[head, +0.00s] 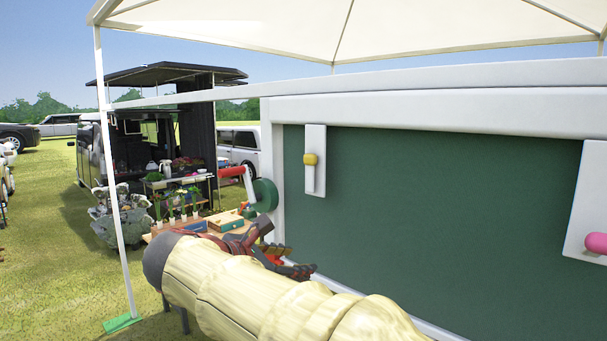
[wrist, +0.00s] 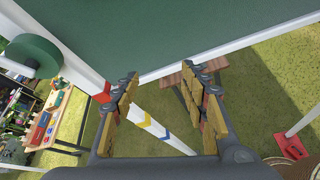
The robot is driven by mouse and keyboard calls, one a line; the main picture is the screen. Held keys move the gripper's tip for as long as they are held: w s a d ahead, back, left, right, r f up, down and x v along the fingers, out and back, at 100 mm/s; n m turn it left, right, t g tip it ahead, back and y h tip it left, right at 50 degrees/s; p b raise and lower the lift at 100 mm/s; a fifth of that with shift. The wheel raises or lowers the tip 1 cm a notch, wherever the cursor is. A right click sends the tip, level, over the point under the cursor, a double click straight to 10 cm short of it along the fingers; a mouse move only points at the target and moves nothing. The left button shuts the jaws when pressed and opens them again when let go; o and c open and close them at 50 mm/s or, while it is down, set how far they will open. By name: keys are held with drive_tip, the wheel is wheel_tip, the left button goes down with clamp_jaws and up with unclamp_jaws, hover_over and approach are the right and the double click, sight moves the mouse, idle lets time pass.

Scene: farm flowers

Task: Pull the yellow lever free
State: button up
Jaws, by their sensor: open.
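The yellow lever (head: 311,159) is a small yellow knob on an upright white plate with a slot, near the upper left of the green board. It sits near the top of the slot. My gripper (head: 286,248) is below the lever and the board's lower left part, well apart from the lever. In the wrist view my gripper (wrist: 163,76) has its two padded fingers wide apart with nothing between them. The yellow lever does not show in the wrist view.
The green board (head: 430,190) has a white frame. A table (wrist: 70,125) with boxes stands at left. A canopy pole (head: 115,180) stands on the grass.

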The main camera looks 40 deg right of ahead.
sight(307, 157)
drive_tip(key=w+d+r+n+g+h+p, duration=0.1)
drive_tip(key=w+r+n+h+p, duration=0.15)
drive_tip(key=r, duration=0.75)
drive_tip(key=w+d+r+n+h+p, duration=0.1)
drive_tip(key=w+r+h+p, duration=0.25)
drive_tip(key=r, duration=0.65)
drive_tip(key=shift+y, duration=0.5)
drive_tip(key=d+p, duration=0.1)
drive_tip(key=d, duration=0.6)
drive_tip(key=shift+w+f, duration=0.1)
drive_tip(key=c, duration=0.4)
drive_tip(key=c, duration=0.7)
clamp_jaws()
